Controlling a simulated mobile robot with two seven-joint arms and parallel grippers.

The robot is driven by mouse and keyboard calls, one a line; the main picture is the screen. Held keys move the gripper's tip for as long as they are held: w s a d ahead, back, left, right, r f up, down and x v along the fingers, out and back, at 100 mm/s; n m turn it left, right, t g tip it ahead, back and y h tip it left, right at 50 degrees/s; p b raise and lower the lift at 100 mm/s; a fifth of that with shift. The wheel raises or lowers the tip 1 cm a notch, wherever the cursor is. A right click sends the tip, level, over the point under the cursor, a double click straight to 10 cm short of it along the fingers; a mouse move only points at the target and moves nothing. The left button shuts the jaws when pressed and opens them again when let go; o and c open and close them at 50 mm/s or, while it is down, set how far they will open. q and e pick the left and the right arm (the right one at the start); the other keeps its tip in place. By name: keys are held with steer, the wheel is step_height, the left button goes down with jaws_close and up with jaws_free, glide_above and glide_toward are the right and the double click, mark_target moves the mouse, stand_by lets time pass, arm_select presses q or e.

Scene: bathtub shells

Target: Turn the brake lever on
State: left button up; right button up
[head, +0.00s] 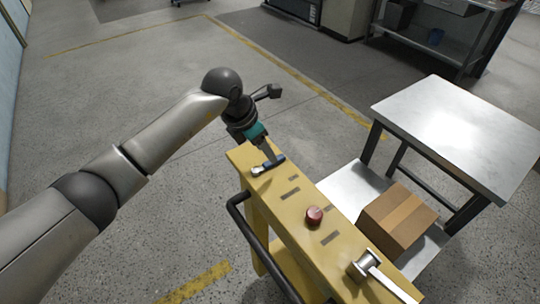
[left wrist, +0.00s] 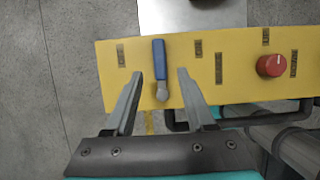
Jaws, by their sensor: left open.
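A small lever with a blue handle and a silver pivot end (head: 258,170) is on top of the yellow control console (head: 292,203), near its far end. In the left wrist view the lever (left wrist: 159,60) points away from the gripper, its silver end nearer. My left gripper (head: 268,152) is open above that end of the console. In the wrist view its two fingers (left wrist: 159,73) stand apart on either side of the lever, with no contact visible. The labels are too small to read. My right gripper is not in view.
A red knob (head: 314,216) and a silver lever (head: 372,272) sit further along the console. A black rail (head: 250,238) runs along its left side. A metal table (head: 460,125) with a cardboard box (head: 398,220) on its lower shelf stands right. Floor is clear at left.

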mark_target(269, 164)
arm_select(q)
steer(key=shift+x, duration=2.2)
steer(key=shift+c, duration=0.2)
jaws_close()
